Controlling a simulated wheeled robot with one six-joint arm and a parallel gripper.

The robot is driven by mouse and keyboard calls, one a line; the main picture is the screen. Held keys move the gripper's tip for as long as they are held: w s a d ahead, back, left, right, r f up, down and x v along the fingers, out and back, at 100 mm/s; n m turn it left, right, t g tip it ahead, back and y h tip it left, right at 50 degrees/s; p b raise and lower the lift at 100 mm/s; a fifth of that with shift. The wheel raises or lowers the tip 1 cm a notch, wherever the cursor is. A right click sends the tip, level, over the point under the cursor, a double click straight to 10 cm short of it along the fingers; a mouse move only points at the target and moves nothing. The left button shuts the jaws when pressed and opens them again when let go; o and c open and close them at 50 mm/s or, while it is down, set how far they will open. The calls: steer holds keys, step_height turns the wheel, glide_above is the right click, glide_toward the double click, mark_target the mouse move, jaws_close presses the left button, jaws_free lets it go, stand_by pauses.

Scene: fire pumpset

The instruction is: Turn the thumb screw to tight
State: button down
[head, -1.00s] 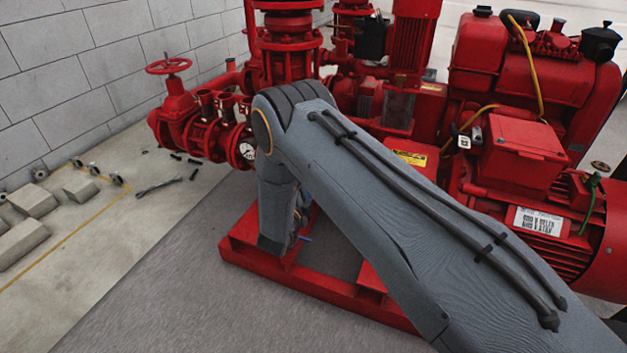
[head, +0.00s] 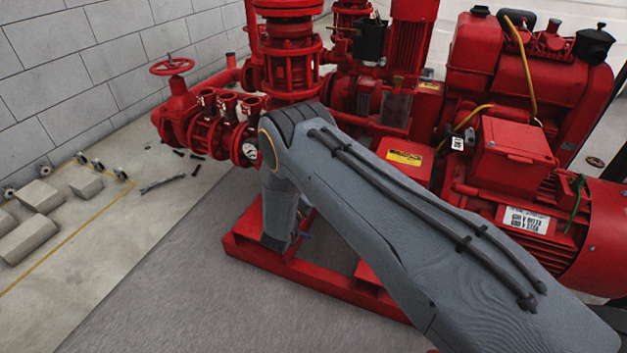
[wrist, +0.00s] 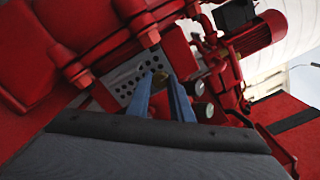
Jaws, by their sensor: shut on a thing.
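In the wrist view, my gripper (wrist: 160,88) has two blue fingers reaching up from the lower middle. In the head view my arm hides the thumb screw, and the fingers show only as a small blue bit (head: 303,234) above the red base frame.
The red pumpset base frame (head: 320,286) lies below my arm. A red valve with a handwheel (head: 171,67) stands at the left, and a red motor (head: 525,190) at the right. Concrete blocks (head: 40,197) lie by the wall. The grey floor (head: 170,290) at front left is clear.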

steer(key=shift+f+m, duration=0.1)
steer(key=shift+m, duration=0.5)
steer(key=shift+p, duration=0.3)
steer(key=c, duration=1.8)
jaws_free()
steer(key=shift+c, duration=0.2)
steer(key=p+v, duration=0.1)
steer(key=v, duration=0.7)
